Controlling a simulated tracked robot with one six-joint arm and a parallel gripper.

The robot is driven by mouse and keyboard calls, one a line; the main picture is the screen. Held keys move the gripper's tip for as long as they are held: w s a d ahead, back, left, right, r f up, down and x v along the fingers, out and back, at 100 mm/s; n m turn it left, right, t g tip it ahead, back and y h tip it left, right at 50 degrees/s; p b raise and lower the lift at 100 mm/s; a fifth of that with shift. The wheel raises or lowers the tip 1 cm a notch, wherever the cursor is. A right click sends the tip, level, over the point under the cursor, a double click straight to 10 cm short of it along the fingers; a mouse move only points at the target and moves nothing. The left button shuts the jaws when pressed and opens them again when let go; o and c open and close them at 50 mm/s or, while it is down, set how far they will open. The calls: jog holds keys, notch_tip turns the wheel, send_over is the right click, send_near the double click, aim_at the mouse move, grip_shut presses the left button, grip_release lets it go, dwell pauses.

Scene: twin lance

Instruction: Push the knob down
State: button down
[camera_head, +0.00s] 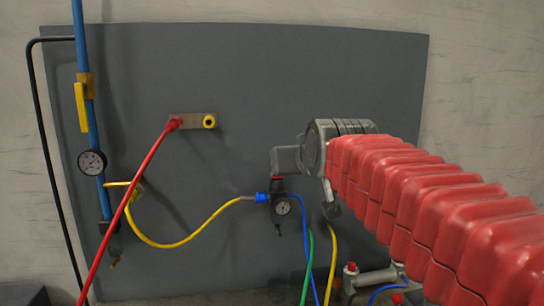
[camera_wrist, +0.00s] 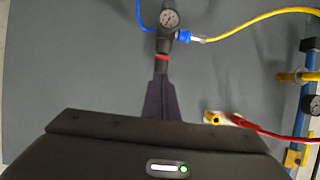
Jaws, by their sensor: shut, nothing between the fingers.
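The regulator (camera_head: 281,207) with a round gauge hangs on the grey panel, left of my arm in the head view. It also shows at the top of the wrist view, upside down. Its dark knob (camera_wrist: 162,67) sits by a red ring (camera_wrist: 162,57). My gripper (camera_wrist: 160,80) is shut and empty, its dark fingers lined up with the knob. The tips reach the knob's end in the wrist view; I cannot tell whether they touch. In the head view my gripper (camera_head: 277,174) is just above the regulator, and the knob is mostly hidden there.
A yellow hose (camera_head: 190,243) joins the regulator's left side; a blue hose (camera_head: 303,230) hangs right. A blue pipe (camera_head: 91,130) with a yellow lever (camera_head: 80,107) and gauge (camera_head: 92,162) stands left. A red hose (camera_head: 130,205) runs from a wall fitting (camera_head: 195,121).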

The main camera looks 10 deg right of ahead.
notch_tip(320, 180, up, 6)
jog(key=w+t, duration=0.1)
jog(key=t, duration=0.1)
jog(key=shift+w, duration=0.1)
jog(key=w+f, duration=0.6)
jog(key=w, duration=0.3)
jog(key=shift+w+f, duration=0.15)
jog(key=shift+w, duration=0.1)
dwell(0.5)
jog(key=shift+f, duration=0.1)
